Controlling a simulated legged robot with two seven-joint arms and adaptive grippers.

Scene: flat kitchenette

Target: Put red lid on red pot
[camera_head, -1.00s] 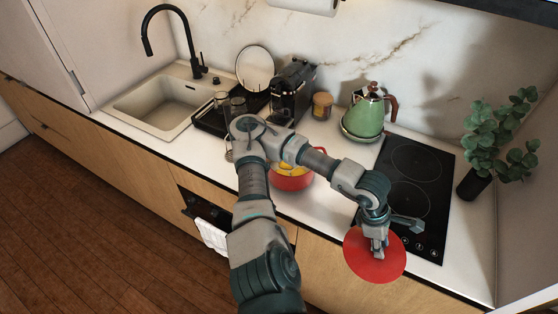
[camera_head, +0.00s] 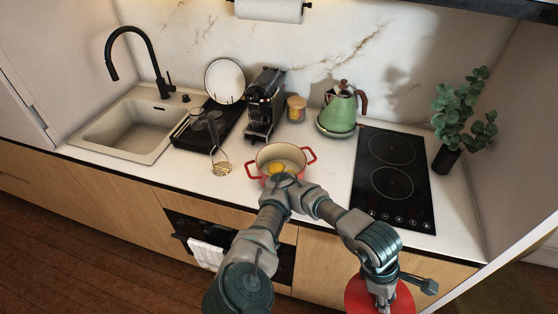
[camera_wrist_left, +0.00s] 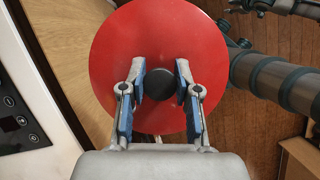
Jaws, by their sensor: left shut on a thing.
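The red pot (camera_head: 263,163) stands on the white counter, left of the cooktop, with two side handles and something yellow inside. Its near side is partly hidden by my left arm. The round red lid (camera_head: 401,301) is off the pot, in front of the counter edge at the bottom right of the head view. My left gripper (camera_wrist_left: 162,86) is shut on the dark knob at the middle of the lid (camera_wrist_left: 160,32). In the head view the left gripper (camera_head: 383,304) is partly cut off by the lower edge.
The black cooktop (camera_head: 391,205) is right of the pot, with a plant (camera_head: 463,118) beyond it. A green kettle (camera_head: 338,112), a jar (camera_head: 296,109) and a coffee machine (camera_head: 265,104) stand behind.

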